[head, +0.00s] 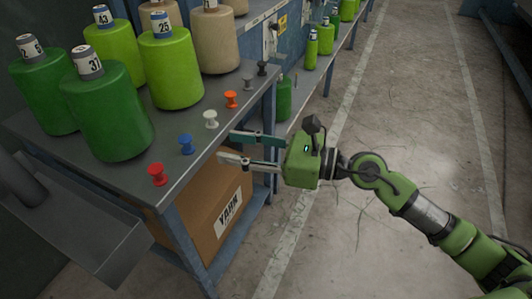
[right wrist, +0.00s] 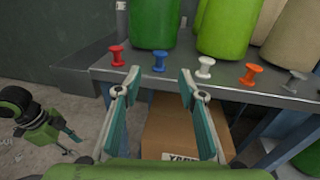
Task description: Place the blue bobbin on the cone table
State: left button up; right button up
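The blue bobbin (head: 186,144) stands upright near the front edge of the grey cone table (head: 188,118), between a red and a white bobbin. In the right wrist view the blue bobbin (right wrist: 160,61) shows beyond and between my open fingertips. My right gripper (head: 227,146) is open and empty, just off the table's front edge, to the right of the blue bobbin and apart from it. My left gripper (right wrist: 70,140) shows only in the right wrist view, at the left; it looks open and empty, over the floor.
A red bobbin (head: 157,174), a white bobbin (head: 210,119), an orange bobbin (head: 231,99) and grey ones share the front edge. Large green cones (head: 106,112) and beige cones stand behind. A cardboard box (head: 205,215) sits under the tabletop. The aisle floor at right is clear.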

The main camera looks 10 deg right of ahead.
jog(key=w+d+r+m+t+h, duration=0.1)
jog(key=w+d+m+t+h, duration=0.2)
jog(key=m+t, duration=0.5)
jog(key=w+d+r+m+t+h, duration=0.25)
jog(key=d+m, duration=0.25)
jog(key=m, duration=0.6)
jog(key=s+d+f+m+g+h, duration=0.1)
jog(key=d+f+m+h, duration=0.45)
jog(key=f+m, duration=0.35)
jog(key=s+d+f+m+g+h, duration=0.1)
jog(key=d+f+m+g+h, duration=0.1)
jog(key=d+f+m+h, duration=0.5)
jog(key=s+f+m+g, duration=0.3)
jog(key=s+f+m, duration=0.15)
jog(key=f, duration=0.35)
jog(key=s+f+m+g, duration=0.3)
jog(key=s+f, duration=0.2)
jog(key=f, duration=0.2)
jog(key=s+a+f+m+g+y, duration=0.1)
jog(key=s+f+m+g, duration=0.1)
jog(key=s+f, duration=0.3)
jog(key=s+a+f+m+g+y, duration=0.1)
jog(key=s+f+g, duration=0.3)
jog(key=s, duration=0.6)
jog(key=shift+s+a+f+m+y, duration=0.3)
jog(key=shift+s+a+f+m, duration=0.15)
jog(key=shift+a+m, duration=0.15)
